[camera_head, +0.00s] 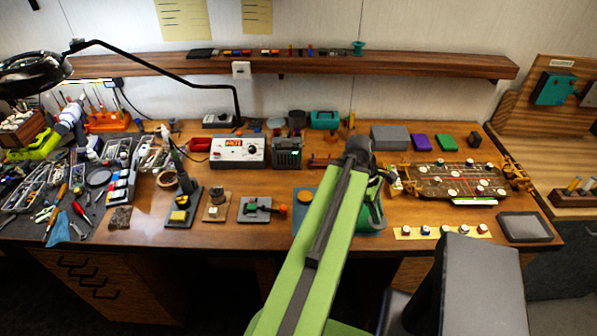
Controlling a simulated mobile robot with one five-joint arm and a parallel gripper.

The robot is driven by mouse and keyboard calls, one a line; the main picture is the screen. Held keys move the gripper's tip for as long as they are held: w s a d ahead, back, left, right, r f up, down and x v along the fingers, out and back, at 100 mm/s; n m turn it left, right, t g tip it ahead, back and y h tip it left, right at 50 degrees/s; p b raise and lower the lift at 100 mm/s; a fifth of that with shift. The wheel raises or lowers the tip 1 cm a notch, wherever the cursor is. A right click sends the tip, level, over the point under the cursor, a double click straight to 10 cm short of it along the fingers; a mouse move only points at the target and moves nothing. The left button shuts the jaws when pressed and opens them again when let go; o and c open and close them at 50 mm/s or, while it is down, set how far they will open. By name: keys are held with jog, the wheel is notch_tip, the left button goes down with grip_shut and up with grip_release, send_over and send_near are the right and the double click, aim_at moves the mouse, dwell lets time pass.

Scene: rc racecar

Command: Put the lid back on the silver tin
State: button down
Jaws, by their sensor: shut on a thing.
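My green arm reaches up the middle of the view to a dark wrist over the workbench. My gripper (382,180) points down just right of the arm, left of the circuit board. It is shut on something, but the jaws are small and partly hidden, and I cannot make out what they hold. I cannot clearly pick out the silver tin or its lid.
The brown circuit board (450,182) lies right of my gripper, with a strip of small jars (440,231) in front. A grey tray (525,227) sits at the right edge. Boxes (390,137) and a power supply (238,150) stand behind. Tools (75,190) crowd the left.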

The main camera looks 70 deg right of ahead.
jog(key=w+d+r+n+h+p, duration=0.1)
jog(key=w+d+r+n+p, duration=0.15)
jog(key=w, duration=1.05)
jog(key=w+d+r+n+h+p, duration=0.1)
jog(key=w+d+n, duration=0.2)
jog(key=w, duration=1)
notch_tip(320, 180, down, 7)
jog(key=b, duration=0.6)
jog(key=shift+w+a+r+b, duration=0.1)
jog(key=shift+r+b, duration=0.05)
jog(key=shift+b, duration=0.25)
jog(key=c, duration=1.3)
grip_release()
jog(key=shift+o, duration=0.5)
jog(key=o, duration=0.4)
jog(key=shift+o, duration=0.2)
